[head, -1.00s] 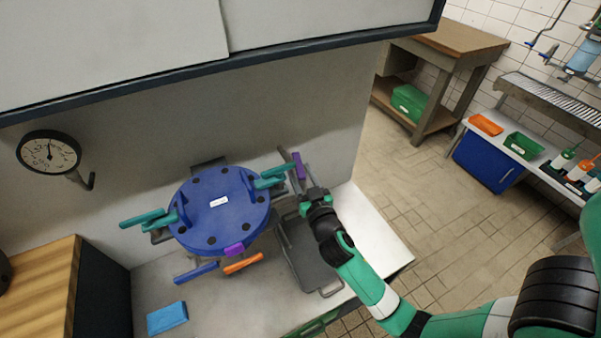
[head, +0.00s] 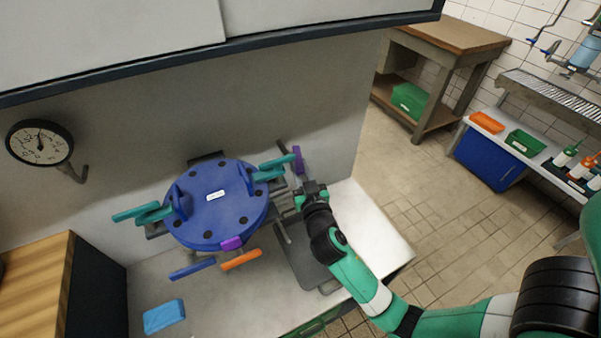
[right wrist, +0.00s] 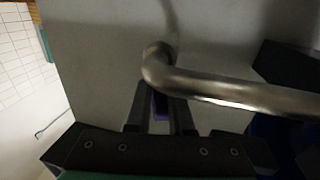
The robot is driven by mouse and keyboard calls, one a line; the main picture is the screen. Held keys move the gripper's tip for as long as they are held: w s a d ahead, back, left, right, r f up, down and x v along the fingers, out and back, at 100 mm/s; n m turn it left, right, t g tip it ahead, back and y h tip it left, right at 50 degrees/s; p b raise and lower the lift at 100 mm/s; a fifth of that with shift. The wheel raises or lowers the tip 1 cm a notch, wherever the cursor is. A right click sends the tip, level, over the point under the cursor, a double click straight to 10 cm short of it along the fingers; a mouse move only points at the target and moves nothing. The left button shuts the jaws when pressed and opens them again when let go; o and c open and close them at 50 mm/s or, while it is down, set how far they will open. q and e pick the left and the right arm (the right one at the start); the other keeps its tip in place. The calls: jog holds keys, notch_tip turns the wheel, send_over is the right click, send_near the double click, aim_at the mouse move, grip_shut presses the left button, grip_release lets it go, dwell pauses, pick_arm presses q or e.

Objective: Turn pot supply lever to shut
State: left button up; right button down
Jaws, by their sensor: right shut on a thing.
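The round blue pot lid (head: 205,215) has a white label and dark bolts, with teal handles at its left (head: 140,213) and right (head: 275,168). A purple lever (head: 297,160) stands beside the right teal handle, near grey pipework. My right gripper (head: 308,189) is just below it, right of the lid. In the right wrist view its fingers are nearly closed, with a purple piece (right wrist: 160,106) between them. A bent metal pipe (right wrist: 225,88) crosses in front of the fingertips and hides part of the grip. My left gripper is out of view.
A dark tray (head: 308,262) lies on the pale counter (head: 350,220) below my right gripper. A second purple piece (head: 231,243), an orange handle (head: 241,260) and a blue handle (head: 192,269) are at the lid's front. A gauge (head: 40,143) is at left.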

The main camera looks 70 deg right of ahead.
jog(key=shift+m+g+h, duration=0.3)
jog(key=shift+g, duration=0.1)
jog(key=c, duration=0.8)
grip_release()
